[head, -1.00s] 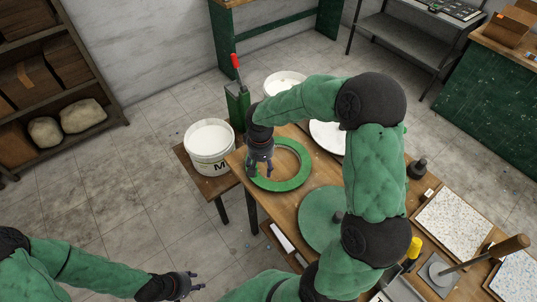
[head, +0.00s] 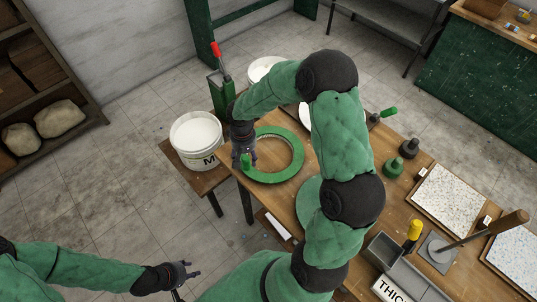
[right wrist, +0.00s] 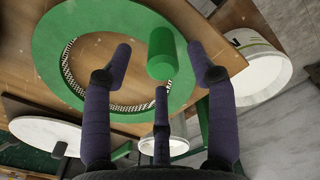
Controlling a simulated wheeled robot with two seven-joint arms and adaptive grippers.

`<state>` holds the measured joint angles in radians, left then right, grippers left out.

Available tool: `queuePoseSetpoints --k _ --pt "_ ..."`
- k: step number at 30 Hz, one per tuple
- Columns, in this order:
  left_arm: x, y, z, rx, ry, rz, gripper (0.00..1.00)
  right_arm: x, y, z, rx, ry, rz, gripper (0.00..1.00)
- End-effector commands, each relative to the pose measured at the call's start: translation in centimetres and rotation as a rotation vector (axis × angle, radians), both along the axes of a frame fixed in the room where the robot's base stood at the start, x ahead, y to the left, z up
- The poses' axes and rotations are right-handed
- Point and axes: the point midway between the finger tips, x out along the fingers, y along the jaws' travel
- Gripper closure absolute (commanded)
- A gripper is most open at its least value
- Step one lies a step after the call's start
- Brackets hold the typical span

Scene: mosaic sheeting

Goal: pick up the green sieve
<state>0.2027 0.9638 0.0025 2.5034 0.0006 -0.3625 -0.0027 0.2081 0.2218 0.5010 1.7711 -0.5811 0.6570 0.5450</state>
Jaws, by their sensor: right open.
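The green sieve (head: 292,155) is a flat green ring lying on the wooden table, with a perforated band along its inner edge. It also shows in the right wrist view (right wrist: 75,22). A short green upright grip (right wrist: 162,53) stands at its rim and seems to belong to it. My right gripper (head: 245,162) is over the left part of the ring. Its dark fingers are spread open around the grip, with visible gaps and no clear contact. My left gripper (head: 188,273) is open and empty, low at the bottom left, far from the table.
A white bucket (head: 196,138) stands on a low stool left of the table. A green container with a red-handled tool (head: 217,62) is behind it. A green disc (head: 306,200) lies near the ring, partly behind my right arm. Speckled slabs (head: 447,200) lie at right.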

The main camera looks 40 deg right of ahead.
Motion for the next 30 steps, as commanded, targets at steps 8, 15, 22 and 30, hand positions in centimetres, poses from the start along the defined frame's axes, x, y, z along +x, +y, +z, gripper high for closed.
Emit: queuePoseSetpoints --k 8,15,22,30 --pt "0.0 0.0 -0.2 0.0 0.0 0.0 0.6 0.5 0.0 -3.2 -0.001 0.001 0.0 0.42" --pt "0.0 0.0 -0.2 0.0 0.0 0.0 0.6 0.5 0.0 -3.4 0.0 -0.001 0.0 0.42" --pt "0.0 0.0 -0.2 0.0 0.0 0.0 0.6 0.5 0.0 -3.4 0.0 0.0 0.001 0.96" --pt "0.0 0.0 -0.2 0.0 0.0 0.0 0.6 0.5 0.0 -3.3 0.0 -0.001 0.0 1.0"
